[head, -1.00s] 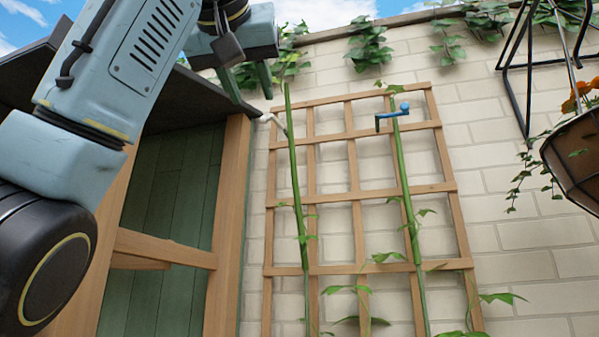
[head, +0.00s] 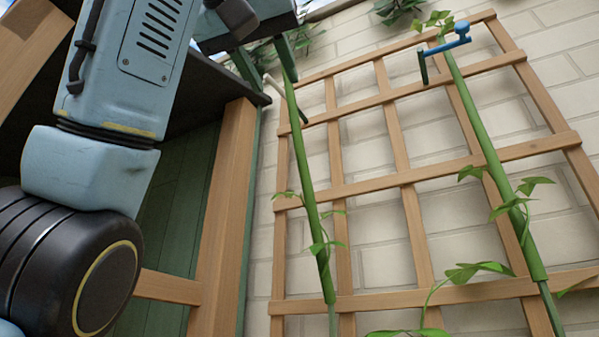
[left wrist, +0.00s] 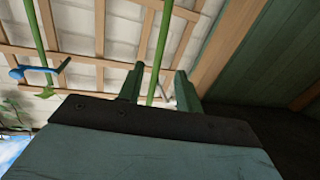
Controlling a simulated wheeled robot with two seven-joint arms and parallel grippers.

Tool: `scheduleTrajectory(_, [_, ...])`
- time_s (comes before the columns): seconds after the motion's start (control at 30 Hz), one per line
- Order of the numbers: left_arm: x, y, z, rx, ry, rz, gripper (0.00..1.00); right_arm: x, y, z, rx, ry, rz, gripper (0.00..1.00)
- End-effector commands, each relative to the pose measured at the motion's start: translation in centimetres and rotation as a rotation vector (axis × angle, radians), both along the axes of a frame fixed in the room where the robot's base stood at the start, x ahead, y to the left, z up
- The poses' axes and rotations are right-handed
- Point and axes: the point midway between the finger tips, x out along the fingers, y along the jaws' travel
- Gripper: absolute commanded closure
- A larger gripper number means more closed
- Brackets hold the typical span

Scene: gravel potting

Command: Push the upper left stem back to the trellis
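The left green stem (head: 308,200) rises in front of the left part of the wooden trellis (head: 408,178). Its top reaches my left gripper (head: 264,62) at the top of the head view. In the left wrist view the two green fingers of my left gripper (left wrist: 159,86) stand apart, with the stem (left wrist: 161,40) between them and gaps on both sides. A pale hook-like clip (head: 273,86) is beside the stem's upper part. A second stem (head: 480,140) rises on the right, with a blue clip (head: 460,36) near its top. My right gripper is out of view.
A wooden post (head: 228,190) and a dark-roofed green structure stand close on the left. A pale brick wall (head: 560,75) is behind the trellis. Leafy vines (head: 465,272) cross the lower trellis. Free room lies in front of the trellis between the stems.

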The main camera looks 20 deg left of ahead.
Motion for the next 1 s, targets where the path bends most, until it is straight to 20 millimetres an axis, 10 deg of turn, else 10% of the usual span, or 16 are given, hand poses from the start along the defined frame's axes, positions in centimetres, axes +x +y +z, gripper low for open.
scheduleTrajectory(0.5, [8.5,1.3,0.5,0.0,0.002,-0.001,0.65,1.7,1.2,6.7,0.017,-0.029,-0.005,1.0])
scheduleTrajectory(1.0, [10.9,1.7,0.1,0.0,0.0,0.001,0.65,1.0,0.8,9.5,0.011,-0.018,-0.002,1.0])
